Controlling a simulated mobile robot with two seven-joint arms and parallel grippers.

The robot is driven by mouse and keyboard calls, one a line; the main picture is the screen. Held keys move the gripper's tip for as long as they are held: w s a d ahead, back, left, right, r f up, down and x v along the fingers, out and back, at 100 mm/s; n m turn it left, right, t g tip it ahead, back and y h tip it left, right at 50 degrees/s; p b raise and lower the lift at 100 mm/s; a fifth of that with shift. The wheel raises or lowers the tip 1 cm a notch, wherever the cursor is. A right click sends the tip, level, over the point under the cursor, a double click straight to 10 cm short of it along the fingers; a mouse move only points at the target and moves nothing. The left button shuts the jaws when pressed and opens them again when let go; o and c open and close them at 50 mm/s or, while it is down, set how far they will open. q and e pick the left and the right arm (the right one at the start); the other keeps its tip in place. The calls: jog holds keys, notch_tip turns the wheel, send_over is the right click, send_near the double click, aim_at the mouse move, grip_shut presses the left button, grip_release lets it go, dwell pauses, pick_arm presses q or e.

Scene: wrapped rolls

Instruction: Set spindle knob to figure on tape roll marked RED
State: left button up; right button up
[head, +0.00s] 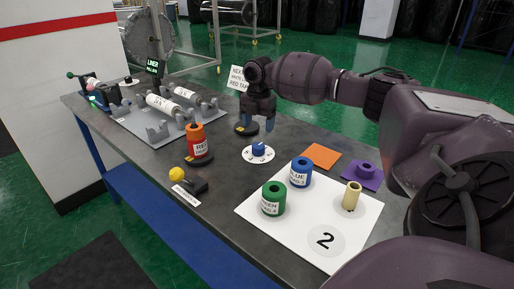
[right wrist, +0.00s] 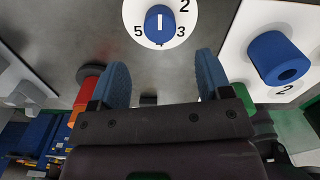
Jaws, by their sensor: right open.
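The spindle knob is a blue dial (head: 259,149) on a white round plate with figures. In the right wrist view the knob (right wrist: 160,25) has a white pointer line, and the plate shows 5, 2 and 3. The tape roll marked RED (head: 198,143) stands upright left of the dial; the small line under RED is too small to read. It shows partly in the right wrist view (right wrist: 82,97), behind a finger. My right gripper (head: 261,121) is open and empty above and behind the knob, apart from it. My left gripper is not in view.
A white mat (head: 325,215) holds green (head: 273,200) and blue (head: 301,172) rolls and a tan core (head: 351,196). Orange (head: 322,155) and purple (head: 364,178) squares lie behind. A yellow-knobbed lever (head: 178,174) stands front left. White rolls (head: 168,106) lie on a rack.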

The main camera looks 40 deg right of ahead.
aim_at(258, 145)
notch_tip(258, 145, down, 9)
jog(key=shift+r+b, duration=0.1)
jog(key=shift+b, duration=0.5)
jog(key=c, duration=0.9)
